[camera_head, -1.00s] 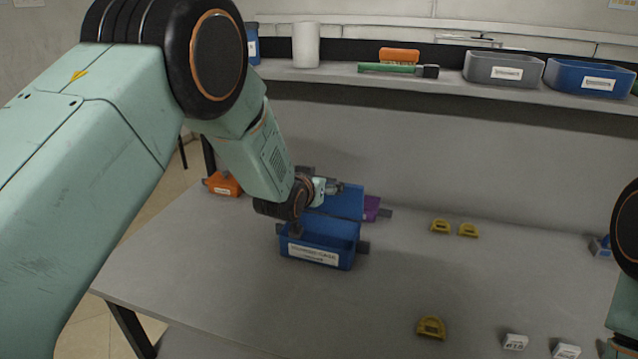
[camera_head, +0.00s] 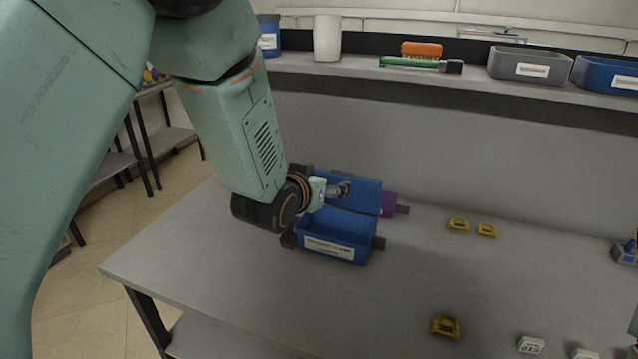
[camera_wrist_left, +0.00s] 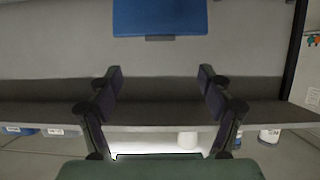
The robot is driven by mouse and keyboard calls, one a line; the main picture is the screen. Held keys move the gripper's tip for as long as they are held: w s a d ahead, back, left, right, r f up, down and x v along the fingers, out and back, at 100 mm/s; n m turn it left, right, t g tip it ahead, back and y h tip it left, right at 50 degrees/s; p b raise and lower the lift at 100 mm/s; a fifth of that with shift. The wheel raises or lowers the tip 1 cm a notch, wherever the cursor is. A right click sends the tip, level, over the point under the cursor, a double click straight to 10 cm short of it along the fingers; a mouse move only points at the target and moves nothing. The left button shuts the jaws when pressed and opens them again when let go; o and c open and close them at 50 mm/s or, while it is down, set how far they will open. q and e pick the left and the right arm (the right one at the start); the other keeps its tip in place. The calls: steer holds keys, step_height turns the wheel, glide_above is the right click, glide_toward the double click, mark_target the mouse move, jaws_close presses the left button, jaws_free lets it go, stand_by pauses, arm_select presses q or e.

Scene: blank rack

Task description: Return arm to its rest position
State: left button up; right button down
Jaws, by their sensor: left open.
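My left arm comes in from the left, and its gripper (camera_head: 338,190) is over the far side of an open blue box (camera_head: 345,255) with a white label, in front of its raised blue lid (camera_head: 365,195). In the left wrist view the two fingers of the left gripper (camera_wrist_left: 160,78) are wide apart with nothing between them. A blue panel (camera_wrist_left: 160,18) shows beyond them at the top, apart from the fingers. My right gripper is out of view; only a sliver of my right arm shows at the right edge.
Behind the box is a purple object (camera_head: 388,204). Several small yellow (camera_head: 457,225) and white (camera_head: 531,345) pieces lie on the grey table (camera_head: 240,285). The shelf behind holds a white cylinder (camera_head: 327,38), a green tool (camera_head: 410,62) and bins (camera_head: 530,66).

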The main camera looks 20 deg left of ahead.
arm_select(q)
steer(key=shift+s+r, duration=0.25)
steer(key=shift+s, duration=0.3)
steer(key=shift+w+f, duration=0.1)
steer(key=shift+w, duration=0.05)
glide_toward(343, 175)
steer(key=shift+x, duration=2.6)
